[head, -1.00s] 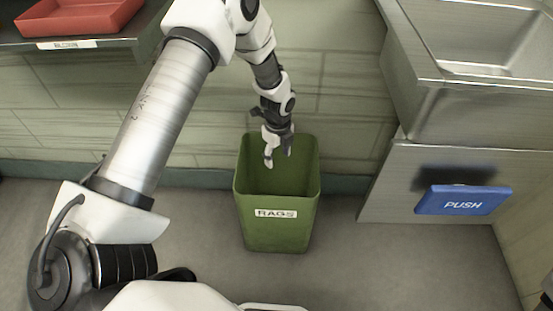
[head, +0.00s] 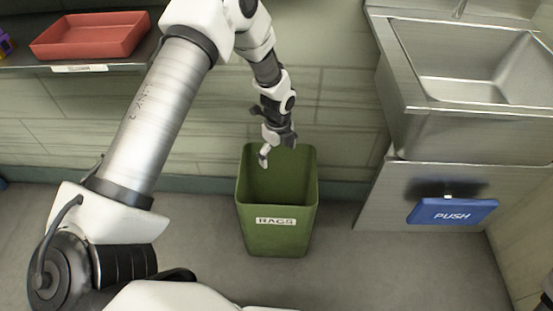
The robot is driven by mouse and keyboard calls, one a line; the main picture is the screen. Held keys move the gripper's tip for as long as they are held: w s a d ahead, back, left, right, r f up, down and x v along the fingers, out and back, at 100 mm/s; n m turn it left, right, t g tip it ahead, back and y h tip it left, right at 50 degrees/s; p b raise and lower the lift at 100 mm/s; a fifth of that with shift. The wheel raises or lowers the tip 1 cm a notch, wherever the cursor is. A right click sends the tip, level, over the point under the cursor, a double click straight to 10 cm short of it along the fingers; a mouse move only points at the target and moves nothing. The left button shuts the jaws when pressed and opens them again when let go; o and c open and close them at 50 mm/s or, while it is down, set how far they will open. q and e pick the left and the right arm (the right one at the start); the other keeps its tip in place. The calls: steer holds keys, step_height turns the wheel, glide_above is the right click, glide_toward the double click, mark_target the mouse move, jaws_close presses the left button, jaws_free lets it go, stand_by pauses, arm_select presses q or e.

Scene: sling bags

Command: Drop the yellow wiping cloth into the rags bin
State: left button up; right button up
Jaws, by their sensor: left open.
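The green rags bin (head: 278,236) stands upright on the floor in the middle of the view, its top open and a white RAGS label on its front. My left gripper (head: 276,152) points down over the back part of the bin's opening, its fingers apart and nothing seen between them. The yellow wiping cloth is not visible. The bin's bottom is dark and partly hidden by its front wall, so I cannot tell what lies there.
A steel sink (head: 470,65) stands at the right, with a blue PUSH plate (head: 452,212) on its front panel. A red tray (head: 92,36) sits on a shelf (head: 28,58) at the upper left. The tiled wall is behind the bin. Floor on both sides of the bin is clear.

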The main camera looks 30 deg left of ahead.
arm_select(q)
step_height(320, 180, up, 12)
stand_by(0.6)
stand_by(0.4)
